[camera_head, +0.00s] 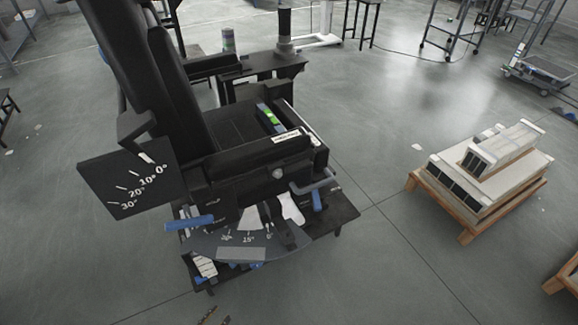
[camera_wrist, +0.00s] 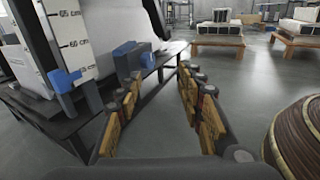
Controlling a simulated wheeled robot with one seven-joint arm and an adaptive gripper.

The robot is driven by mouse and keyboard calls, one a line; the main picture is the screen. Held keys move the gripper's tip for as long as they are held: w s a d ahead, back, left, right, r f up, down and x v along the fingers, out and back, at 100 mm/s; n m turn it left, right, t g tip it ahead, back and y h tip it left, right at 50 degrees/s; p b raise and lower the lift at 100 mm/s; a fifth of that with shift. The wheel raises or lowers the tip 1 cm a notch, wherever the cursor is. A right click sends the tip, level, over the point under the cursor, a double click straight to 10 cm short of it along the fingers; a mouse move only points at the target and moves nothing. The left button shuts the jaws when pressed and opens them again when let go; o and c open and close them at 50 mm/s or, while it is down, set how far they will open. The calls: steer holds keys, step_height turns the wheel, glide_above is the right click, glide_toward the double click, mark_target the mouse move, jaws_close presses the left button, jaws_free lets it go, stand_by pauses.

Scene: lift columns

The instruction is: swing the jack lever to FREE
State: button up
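A black chair-like apparatus (camera_head: 238,140) stands on a low dark bench in the head view. A blue-handled lever (camera_head: 189,222) sticks out at its left, and another blue grip (camera_head: 317,201) hangs under a grey bent bar at its right. I cannot tell which is the jack lever, and no FREE mark is readable. In the wrist view, a blue handle (camera_wrist: 65,80) and a blue block (camera_wrist: 125,58) are at the bench, left of my gripper. My gripper (camera_wrist: 160,76) is open and empty, its yellow-padded fingers apart. It is not clearly seen in the head view.
A dark angle plate (camera_head: 125,178) and a curved scale (camera_head: 235,247) are on the apparatus. A wooden pallet (camera_head: 468,232) with pale blocks stands at right. A ribbed brown round object (camera_wrist: 298,140) is close to the right of my gripper. Floor between is clear.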

steer(key=s+d+f+m+g, duration=0.2)
steer(key=s+d+f+g, duration=0.25)
steer(key=d, duration=0.35)
steer(key=w+d+r+m+g+y+p, duration=0.1)
steer(key=w+d+r+m+g+y, duration=0.25)
steer(key=r, duration=1.05)
steer(key=w+d+r+m+g+p, duration=0.15)
steer(key=r+m+g, duration=0.35)
steer(key=r, duration=0.8)
steer(key=w+d+r+m+g+y, duration=0.25)
steer(key=r+m, duration=0.35)
steer(key=r, duration=0.8)
steer(key=s+d+r+m+t+y+p, duration=0.2)
steer(key=d+r+m, duration=0.4)
steer(key=d+r, duration=0.9)
steer(key=s+d+r+m+t+y+p, duration=0.2)
steer(key=s+d+r+m+t, duration=0.2)
steer(key=d+r, duration=1.1)
step_height(320, 180, up, 4)
steer(key=shift+f+m+t+p, duration=0.15)
steer(key=shift+m+t+p, duration=0.2)
steer(key=shift+m, duration=0.6)
steer(key=shift+a, duration=0.1)
